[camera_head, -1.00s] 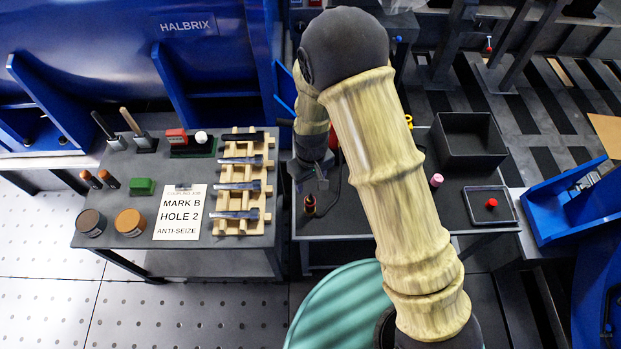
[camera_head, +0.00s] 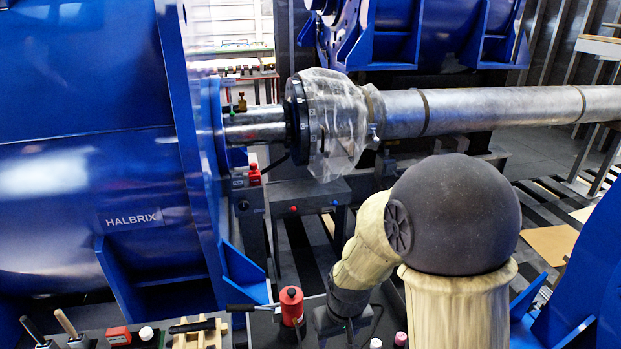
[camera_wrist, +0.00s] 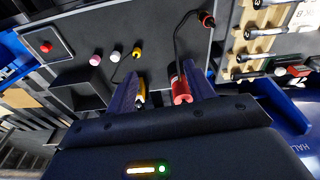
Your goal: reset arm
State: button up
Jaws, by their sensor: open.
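My gripper (camera_wrist: 163,88) is open in the wrist view, with its two dark fingers apart and pointing at the dark tabletop. No object is held between them. A red cylindrical tool (camera_wrist: 181,90) shows beside the right finger, and a yellow-and-black item (camera_wrist: 140,94) beside the left finger; contact cannot be told. In the head view my arm is bent, with its gripper (camera_head: 347,322) low over the dark table. The red tool (camera_head: 291,306) stands just left of it there. The fingertips are hidden in the head view.
A black open bin (camera_wrist: 80,90), a pink cylinder (camera_wrist: 95,60) and a red button (camera_wrist: 45,46) are on the dark table. A wooden rack (camera_wrist: 256,40) holds several dark tools. The blue HALBRIX housing (camera_head: 90,200) and a long metal shaft (camera_head: 490,108) stand behind.

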jog(key=s+d+r+m+t+p, duration=0.1)
jog(key=s+d+r+m, duration=0.2)
jog(key=s+d+r, duration=0.3)
jog(key=d+r, duration=0.1)
jog(key=d, duration=0.2)
jog(key=shift+s+d+r+m+h, duration=0.25)
jog(key=shift+s+r+m+h, duration=0.05)
jog(key=c, duration=0.4)
jog(key=shift+o, duration=0.2)
